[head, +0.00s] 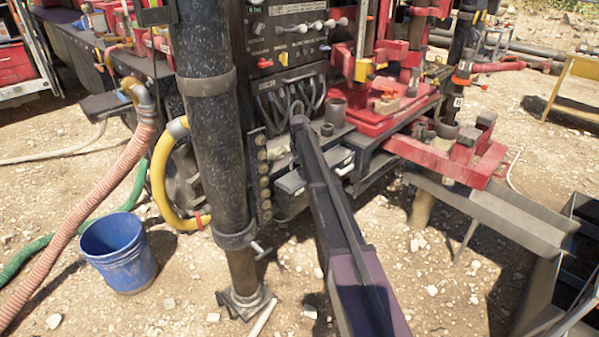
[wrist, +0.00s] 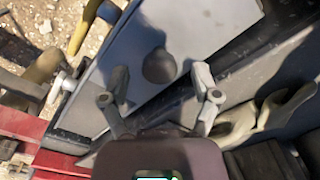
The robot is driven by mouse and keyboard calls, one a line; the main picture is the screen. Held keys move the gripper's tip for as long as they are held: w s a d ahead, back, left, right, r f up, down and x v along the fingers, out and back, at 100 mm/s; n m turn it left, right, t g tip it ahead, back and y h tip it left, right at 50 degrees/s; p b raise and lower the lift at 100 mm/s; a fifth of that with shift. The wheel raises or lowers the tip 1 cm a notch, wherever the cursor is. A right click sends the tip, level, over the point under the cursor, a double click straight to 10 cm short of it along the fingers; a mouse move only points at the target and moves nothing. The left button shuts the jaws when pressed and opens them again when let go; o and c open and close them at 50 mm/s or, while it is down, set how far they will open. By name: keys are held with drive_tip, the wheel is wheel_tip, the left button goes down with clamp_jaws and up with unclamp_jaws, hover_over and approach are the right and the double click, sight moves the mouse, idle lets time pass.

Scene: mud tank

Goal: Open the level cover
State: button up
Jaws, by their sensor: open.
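In the wrist view, a light grey flat panel (wrist: 205,38) with a dark round knob or disc (wrist: 159,66) on it lies beyond my gripper (wrist: 160,80). It may be the level cover; no label shows. My gripper is open, with one finger on each side of the round piece and nothing clearly held. I cannot tell whether the fingers touch the panel. In the head view my arm reaches up to the rig's deck, and its far end (head: 300,125) is by the control panel.
Pale gloves (wrist: 262,115) lie right of my gripper in the wrist view, and a red beam (wrist: 25,125) is at left. In the head view, a black column (head: 215,130) stands left of my arm, red machinery (head: 385,105) right. A blue bucket (head: 118,255) stands on gravel.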

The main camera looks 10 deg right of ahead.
drive_tip(key=shift+f, duration=0.25)
clamp_jaws()
drive_tip(key=shift+d, duration=0.1)
